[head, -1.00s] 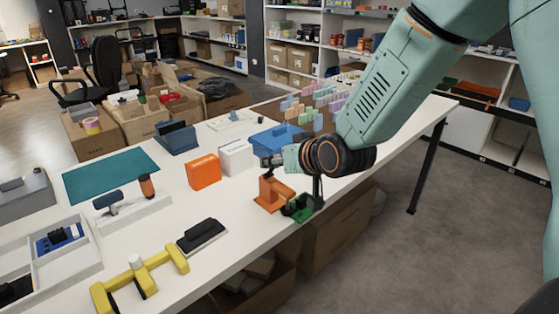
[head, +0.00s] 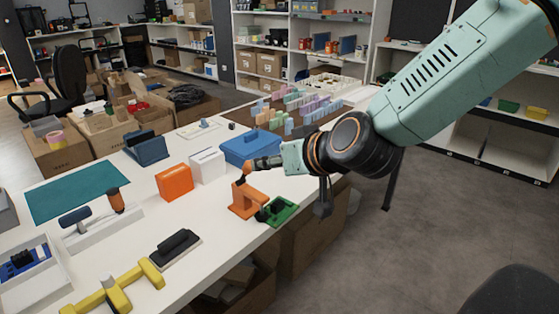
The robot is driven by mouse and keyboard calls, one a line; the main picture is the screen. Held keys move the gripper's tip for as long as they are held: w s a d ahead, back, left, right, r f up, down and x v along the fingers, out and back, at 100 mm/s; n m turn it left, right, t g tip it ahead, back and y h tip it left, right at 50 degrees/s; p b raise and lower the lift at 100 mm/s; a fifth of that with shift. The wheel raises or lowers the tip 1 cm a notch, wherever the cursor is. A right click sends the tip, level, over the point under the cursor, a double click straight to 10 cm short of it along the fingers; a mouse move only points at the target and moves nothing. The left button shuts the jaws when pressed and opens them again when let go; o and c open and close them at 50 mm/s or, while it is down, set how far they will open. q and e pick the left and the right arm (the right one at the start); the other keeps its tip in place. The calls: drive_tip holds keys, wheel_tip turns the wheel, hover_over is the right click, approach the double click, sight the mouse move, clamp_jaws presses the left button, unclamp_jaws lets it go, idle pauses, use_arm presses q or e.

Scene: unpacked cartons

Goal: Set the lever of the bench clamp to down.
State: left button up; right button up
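An orange upright piece (head: 243,202), which looks like the bench clamp, stands near the table's right edge. A short dark and orange part (head: 242,179) rises from its top and looks like its lever; I cannot tell its setting surely. A green piece (head: 277,211) sits just right of it. My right arm comes in from the right, and my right gripper (head: 264,164) is small and dark, just above and right of the orange piece. I cannot tell whether they touch or how the fingers stand. My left gripper is not in view.
A blue box (head: 250,148), a white box (head: 207,166) and an orange box (head: 174,182) stand behind the clamp. A black-handled block (head: 176,249) and a yellow frame (head: 118,290) lie nearer. Cartons (head: 308,225) stand below the table edge.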

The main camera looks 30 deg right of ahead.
drive_tip(key=shift+v, duration=1.1)
drive_tip(key=s+a+f+m+g+h, duration=0.1)
drive_tip(key=s+f+g, duration=0.3)
drive_tip(key=f, duration=0.8)
drive_tip(key=s+f+m+g, duration=0.2)
drive_tip(key=s+f, duration=0.4)
drive_tip(key=f, duration=0.5)
drive_tip(key=s+a+f+n+g, duration=0.1)
drive_tip(key=s+f+g, duration=0.1)
drive_tip(key=s+f, duration=0.4)
drive_tip(key=s+a+f+n+g, duration=0.1)
drive_tip(key=s+f+n+g, duration=0.1)
drive_tip(key=s+f, duration=0.5)
drive_tip(key=s+g, duration=0.1)
drive_tip(key=s, duration=0.5)
drive_tip(key=shift+s+g+h, duration=0.3)
drive_tip(key=shift+s+h, duration=0.05)
drive_tip(key=shift+h, duration=0.05)
drive_tip(key=shift+a+f, duration=0.1)
